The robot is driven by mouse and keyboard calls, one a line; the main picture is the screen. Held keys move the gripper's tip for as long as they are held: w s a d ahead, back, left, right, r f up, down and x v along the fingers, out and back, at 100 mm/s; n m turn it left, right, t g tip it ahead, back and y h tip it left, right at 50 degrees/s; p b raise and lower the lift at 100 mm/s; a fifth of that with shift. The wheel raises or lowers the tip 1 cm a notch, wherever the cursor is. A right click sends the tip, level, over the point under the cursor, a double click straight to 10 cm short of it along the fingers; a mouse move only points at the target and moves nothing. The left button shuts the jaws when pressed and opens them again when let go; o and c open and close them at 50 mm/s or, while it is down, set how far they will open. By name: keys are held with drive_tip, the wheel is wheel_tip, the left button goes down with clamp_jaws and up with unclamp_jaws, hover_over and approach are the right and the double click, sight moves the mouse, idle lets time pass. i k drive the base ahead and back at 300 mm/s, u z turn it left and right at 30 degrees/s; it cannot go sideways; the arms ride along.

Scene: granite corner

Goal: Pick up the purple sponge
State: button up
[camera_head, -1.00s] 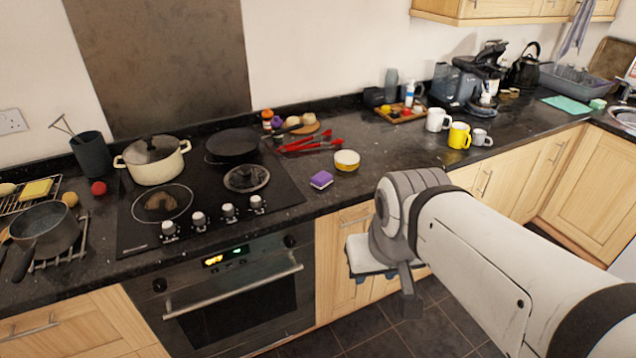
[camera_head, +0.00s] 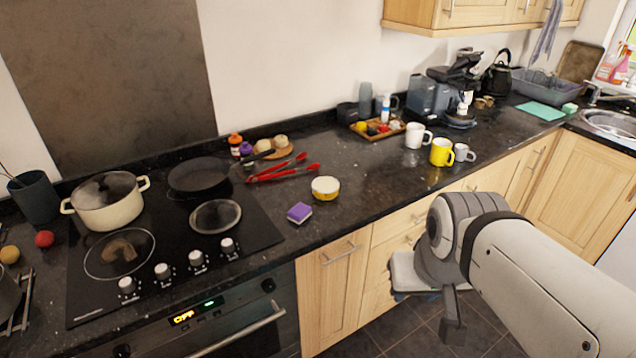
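The purple sponge (camera_head: 300,212) lies on the dark granite counter (camera_head: 345,220), just right of the hob and near the front edge. It is a small block with a purple top and a paler lower layer. My gripper (camera_head: 452,325) hangs in front of the cabinets, below counter height, to the right of the sponge and well apart from it. Only a dark finger-like part shows below the wrist, so its opening cannot be made out. Nothing is seen held in it.
A yellow and white round tub (camera_head: 325,188) stands close behind the sponge. Red tongs (camera_head: 285,172) lie further back. The black hob (camera_head: 165,245) with a cream pot (camera_head: 108,205) is at left. Mugs, including a yellow one (camera_head: 442,153), stand at right. The counter right of the sponge is clear.

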sight(298, 213)
drive_tip(key=z, duration=0.15)
drive_tip(key=i, duration=1.25)
drive_tip(key=u, duration=0.65)
